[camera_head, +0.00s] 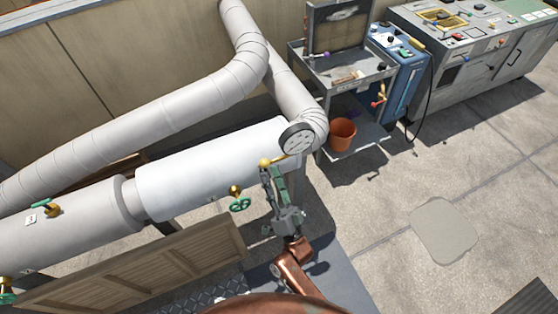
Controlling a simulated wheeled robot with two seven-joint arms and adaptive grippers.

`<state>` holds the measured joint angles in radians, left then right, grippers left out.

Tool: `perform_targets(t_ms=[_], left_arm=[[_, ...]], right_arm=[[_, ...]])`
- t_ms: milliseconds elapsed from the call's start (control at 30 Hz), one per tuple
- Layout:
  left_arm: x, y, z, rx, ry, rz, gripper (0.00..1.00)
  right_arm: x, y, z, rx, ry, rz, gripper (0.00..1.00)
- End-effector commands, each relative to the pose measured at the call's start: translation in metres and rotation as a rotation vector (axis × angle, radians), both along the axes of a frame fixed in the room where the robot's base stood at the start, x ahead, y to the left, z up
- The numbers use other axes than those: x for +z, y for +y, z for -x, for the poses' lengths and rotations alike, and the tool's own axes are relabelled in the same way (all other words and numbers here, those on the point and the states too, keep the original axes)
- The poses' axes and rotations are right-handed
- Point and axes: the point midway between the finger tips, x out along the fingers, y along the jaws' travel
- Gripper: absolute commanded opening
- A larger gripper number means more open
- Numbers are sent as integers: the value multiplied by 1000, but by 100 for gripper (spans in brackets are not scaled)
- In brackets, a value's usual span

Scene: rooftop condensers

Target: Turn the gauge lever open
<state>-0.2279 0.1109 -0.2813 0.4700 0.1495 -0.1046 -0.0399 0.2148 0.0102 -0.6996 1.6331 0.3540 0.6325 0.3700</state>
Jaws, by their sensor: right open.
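A round white-faced pressure gauge (297,139) with a dark rim stands at the right end of the white pipe section. Brass fittings (267,162) sit just below and left of it. My right gripper (277,176) reaches up from the bottom of the head view, its fingers just below these fittings. It is open. The fingers overlap the area under the gauge, so I cannot make out the gauge lever clearly or tell whether they touch it. My left gripper is not in view.
A brass valve with a green handwheel (240,205) is close left of my right gripper. A green-handled valve (45,206) sits on the grey pipe at left. A slatted wooden panel (150,270) stands in front. An orange bucket (342,133) is on the cart shelf. Paving at right is open.

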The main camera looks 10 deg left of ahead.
Motion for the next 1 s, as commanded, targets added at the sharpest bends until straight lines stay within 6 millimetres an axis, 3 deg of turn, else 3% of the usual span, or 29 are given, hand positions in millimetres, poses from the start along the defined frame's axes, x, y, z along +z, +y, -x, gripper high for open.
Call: perform_targets(t_ms=[200,400,1000], left_arm=[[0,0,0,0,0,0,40],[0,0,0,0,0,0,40],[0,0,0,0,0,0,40]], right_arm=[[-28,-17,29,0,1,-1,40],[-39,-24,42,0,-1,-2,40],[-41,-25,44,0,-1,-2,40]])
